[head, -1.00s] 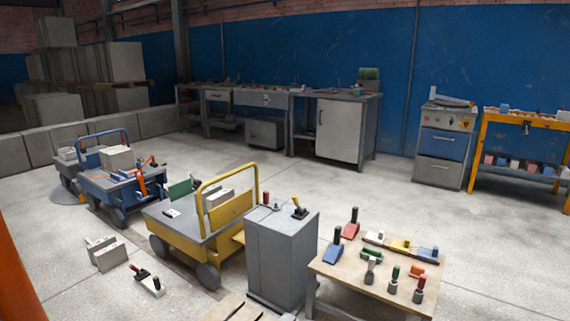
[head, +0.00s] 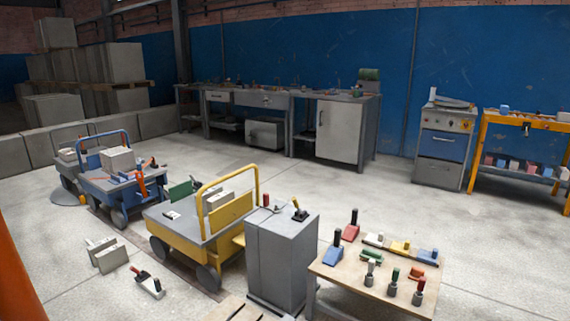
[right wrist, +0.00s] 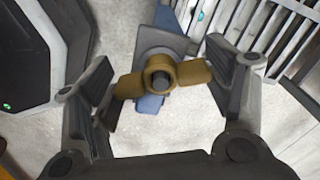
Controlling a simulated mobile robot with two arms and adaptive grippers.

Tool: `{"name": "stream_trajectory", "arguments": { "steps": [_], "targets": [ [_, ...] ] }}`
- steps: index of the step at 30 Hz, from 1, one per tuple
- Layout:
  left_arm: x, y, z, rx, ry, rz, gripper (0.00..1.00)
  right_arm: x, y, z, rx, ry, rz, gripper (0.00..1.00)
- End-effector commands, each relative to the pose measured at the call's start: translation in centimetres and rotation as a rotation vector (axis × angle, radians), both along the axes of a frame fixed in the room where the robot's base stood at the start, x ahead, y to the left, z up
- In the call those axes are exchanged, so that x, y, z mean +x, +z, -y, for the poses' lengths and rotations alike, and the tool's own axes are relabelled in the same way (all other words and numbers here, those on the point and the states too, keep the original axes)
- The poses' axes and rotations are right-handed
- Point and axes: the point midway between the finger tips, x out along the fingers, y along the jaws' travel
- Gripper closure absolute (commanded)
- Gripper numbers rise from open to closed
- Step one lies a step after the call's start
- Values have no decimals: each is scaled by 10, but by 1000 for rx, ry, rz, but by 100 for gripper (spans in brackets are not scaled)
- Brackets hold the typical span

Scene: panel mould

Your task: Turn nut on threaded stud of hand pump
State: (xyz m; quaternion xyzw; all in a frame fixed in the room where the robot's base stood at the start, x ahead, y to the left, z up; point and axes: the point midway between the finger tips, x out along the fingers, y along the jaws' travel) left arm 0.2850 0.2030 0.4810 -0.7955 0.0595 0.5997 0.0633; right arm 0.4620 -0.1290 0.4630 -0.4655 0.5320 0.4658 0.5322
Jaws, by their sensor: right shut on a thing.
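A brass-coloured wing nut (right wrist: 162,78) sits in the middle of the right wrist view. The dark end of the threaded stud (right wrist: 160,79) shows in its round centre. Behind it are a grey plate (right wrist: 165,45) and blue parts, seemingly of the hand pump; most of the pump is hidden or out of frame. My right gripper (right wrist: 165,82) has one finger at each side of the nut and is shut on its two wings. I cannot make out the pump in the head view. Neither gripper shows in the head view.
In the head view, a grey cabinet (head: 281,262) stands between a yellow cart (head: 185,250) and a low wooden table (head: 340,278) with several small tools. A blue cart (head: 120,190) is at the left. Workbenches line the back wall. The middle floor is open.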

Motion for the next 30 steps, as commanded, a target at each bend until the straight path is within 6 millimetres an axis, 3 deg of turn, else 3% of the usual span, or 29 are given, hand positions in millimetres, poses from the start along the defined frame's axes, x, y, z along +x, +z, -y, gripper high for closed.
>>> {"name": "stream_trajectory", "arguments": {
  "steps": [7, 11, 18, 30],
  "targets": [
    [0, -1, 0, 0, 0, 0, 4, 0, 0, 1, -1, -36, -1, 57],
    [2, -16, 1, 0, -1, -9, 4, 1, 1, 1, -1, -143, -2, 74],
    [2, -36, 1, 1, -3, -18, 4, 1, 0, 3, -4, -299, -2, 76],
    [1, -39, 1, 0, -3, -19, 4, 1, -1, 7, -14, -345, -3, 76]
  ]
}}
